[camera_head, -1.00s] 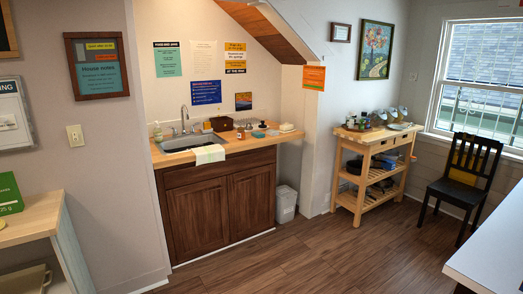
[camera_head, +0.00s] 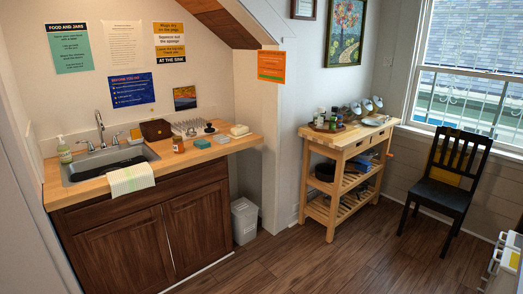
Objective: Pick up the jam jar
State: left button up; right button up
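A small orange-brown jar (camera_head: 178,145) stands upright on the wooden counter (camera_head: 219,151), right of the sink. It looks like the jam jar, but its label is too small to read. Several small jars and bottles (camera_head: 321,118) also stand on the wooden cart, too small to tell apart. Neither of my grippers is in view.
Around the jar are a brown box (camera_head: 156,129), a drying rack (camera_head: 192,127), a teal block (camera_head: 202,143) and a white dish (camera_head: 239,130). A soap bottle (camera_head: 64,150) stands left of the sink (camera_head: 108,164). A bin (camera_head: 244,220), a cart (camera_head: 345,139) and a black chair (camera_head: 450,185) stand on the floor.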

aim_at(178, 145)
jog(key=i, duration=1.15)
jog(key=i+l+u, duration=0.1)
jog(key=i, duration=1)
